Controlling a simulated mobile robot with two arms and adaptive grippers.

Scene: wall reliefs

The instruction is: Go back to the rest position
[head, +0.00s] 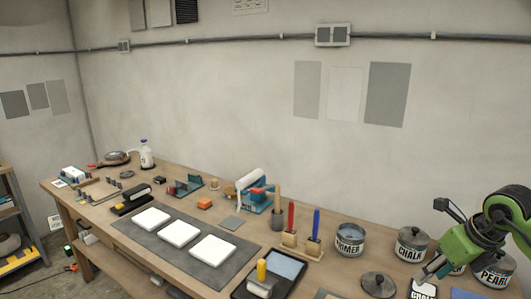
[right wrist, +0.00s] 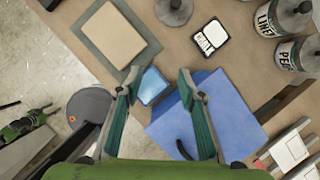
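My right gripper (head: 424,276) is at the right end of the workbench (head: 200,222) in the head view, low near the labelled tins. In the right wrist view its fingers (right wrist: 160,80) are spread apart, with nothing held between them. A small light blue piece (right wrist: 152,86) shows below, between the fingertips. A larger blue panel (right wrist: 205,112) lies partly behind the right finger. My left gripper is outside the head view. A green and dark part at the left of the right wrist view may belong to my left arm; its fingers cannot be made out.
Tins marked primer (head: 349,241), chalk (head: 411,245) and pearl (head: 493,271) stand at the right. A loose lid (head: 378,285) and a label card (right wrist: 210,38) lie near the gripper. White tiles on a grey mat (head: 150,240), brushes and tools fill the bench.

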